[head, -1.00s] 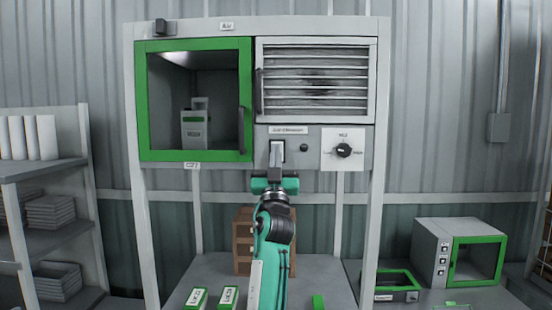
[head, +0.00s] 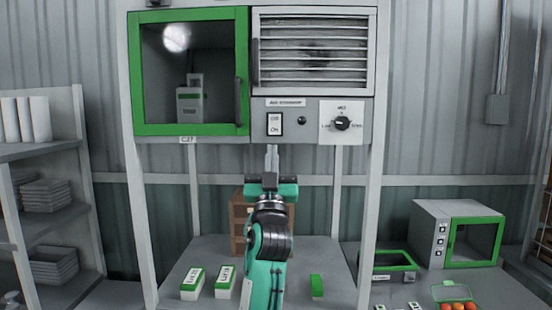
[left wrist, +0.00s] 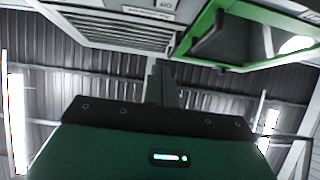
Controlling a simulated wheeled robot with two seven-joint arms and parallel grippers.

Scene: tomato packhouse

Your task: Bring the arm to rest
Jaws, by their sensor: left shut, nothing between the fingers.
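My left arm rises from the bottom middle of the head view. Its left gripper (head: 272,158) points up, shut and empty, just below the cabinet's control panel (head: 290,120). A narrow gap seems to lie between the fingertips and the panel's Off/On switch (head: 275,124). In the left wrist view the shut fingers (left wrist: 161,82) stand up in front of the cabinet's underside. My right gripper is in neither view.
The cabinet has a closed green-framed glass door (head: 243,75) with a container inside, a louvred vent (head: 312,50) and a dial (head: 342,124). Below are green-and-white boxes (head: 225,284) and a brown crate (head: 238,225). Shelves (head: 50,149) stand left; a small green-doored oven (head: 430,235) stands right.

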